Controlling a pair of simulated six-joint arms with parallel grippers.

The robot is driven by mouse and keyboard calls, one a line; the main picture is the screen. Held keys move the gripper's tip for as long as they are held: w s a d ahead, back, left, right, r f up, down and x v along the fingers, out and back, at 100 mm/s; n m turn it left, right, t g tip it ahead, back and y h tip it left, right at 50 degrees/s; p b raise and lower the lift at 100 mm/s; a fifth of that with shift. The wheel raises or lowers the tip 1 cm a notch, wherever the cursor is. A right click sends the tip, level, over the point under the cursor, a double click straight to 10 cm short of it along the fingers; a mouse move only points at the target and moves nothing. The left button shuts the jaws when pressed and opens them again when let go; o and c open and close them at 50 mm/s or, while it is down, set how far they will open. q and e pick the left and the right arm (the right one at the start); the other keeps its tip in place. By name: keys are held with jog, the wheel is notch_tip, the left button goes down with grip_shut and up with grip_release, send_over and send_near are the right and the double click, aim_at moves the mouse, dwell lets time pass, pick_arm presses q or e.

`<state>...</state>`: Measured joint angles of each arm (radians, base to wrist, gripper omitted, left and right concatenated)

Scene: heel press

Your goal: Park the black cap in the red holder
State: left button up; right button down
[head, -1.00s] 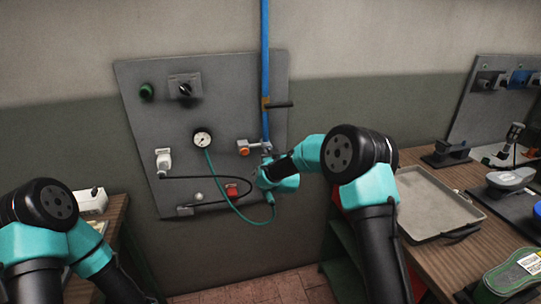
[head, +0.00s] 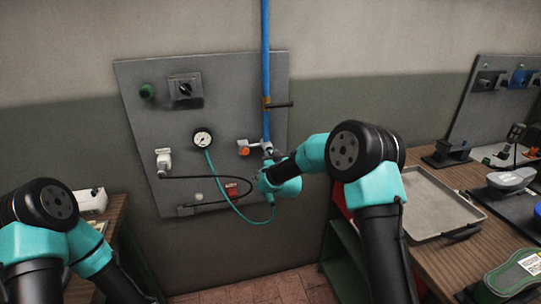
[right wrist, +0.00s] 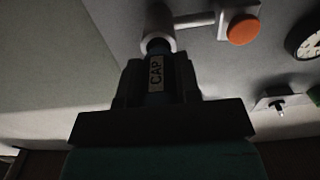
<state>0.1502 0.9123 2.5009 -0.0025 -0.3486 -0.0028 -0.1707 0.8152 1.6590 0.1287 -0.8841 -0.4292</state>
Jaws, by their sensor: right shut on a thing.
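The black cap (right wrist: 155,72), labelled CAP, sits between the dark fingers of my right gripper (right wrist: 156,80) in the right wrist view. The gripper is shut on it. The cap's far end lines up with a pale round fitting (right wrist: 157,28) just beyond; I cannot tell if they touch. In the head view my teal right wrist is at the wall panel, below the blue pipe (head: 265,70), and the cap and fingers are mostly hidden. The red holder (head: 232,190) is on the panel, lower left of that wrist. My left gripper is not in view.
The grey panel (head: 140,110) carries a gauge (head: 203,139), an orange button (head: 244,151) and a teal hose (head: 216,178) looping down near my right wrist. A tray (head: 425,192) and other items stand on the right bench. The floor between the benches is clear.

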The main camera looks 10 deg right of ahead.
jog(key=shift+s+d, duration=0.15)
jog(key=shift+s, duration=1.8)
jog(key=shift+s, duration=0.4)
jog(key=a+f, duration=0.8)
jog(key=f, duration=0.4)
jog(key=s+a+f, duration=0.1)
jog(key=a+f, duration=0.6)
jog(key=f, duration=0.5)
jog(key=shift+a, duration=0.4)
dwell(1.9)
dwell(0.4)
jog(key=shift+w, duration=0.35)
